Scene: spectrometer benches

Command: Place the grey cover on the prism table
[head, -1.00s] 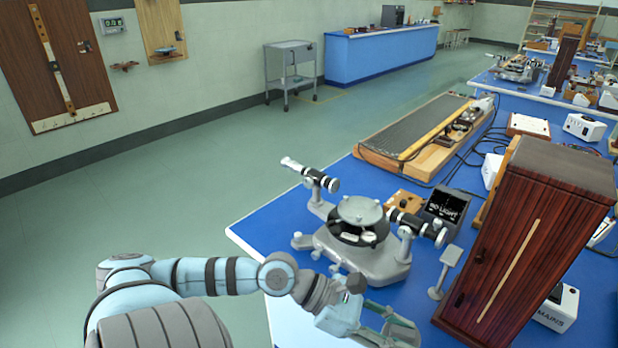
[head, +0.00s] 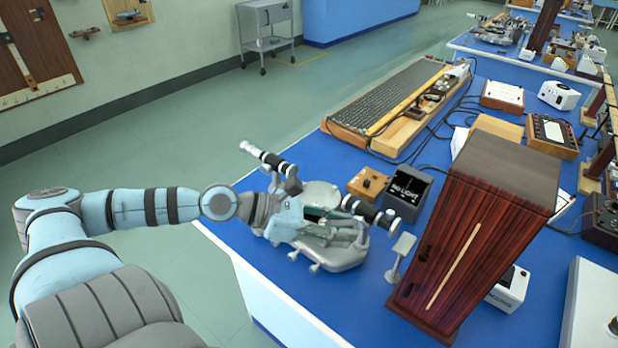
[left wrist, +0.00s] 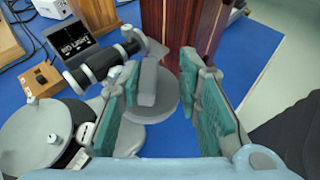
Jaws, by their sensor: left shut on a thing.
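The grey cover (left wrist: 148,84) is a round disc with an upright bar handle, between the fingers in the left wrist view. My left gripper (head: 352,232) is shut on it, in front of the spectrometer in the head view; it also shows in the left wrist view (left wrist: 160,72). The cover is hard to make out in the head view. The prism table (head: 322,194) is a grey round top, partly hidden by my gripper. It also shows in the left wrist view (left wrist: 34,140), left of the cover and apart from it in the picture. My right gripper is out of view.
The spectrometer's black and silver tube (head: 370,215) juts out right of the gripper, with another tube (head: 270,160) behind. Front-left bench edge is clear.

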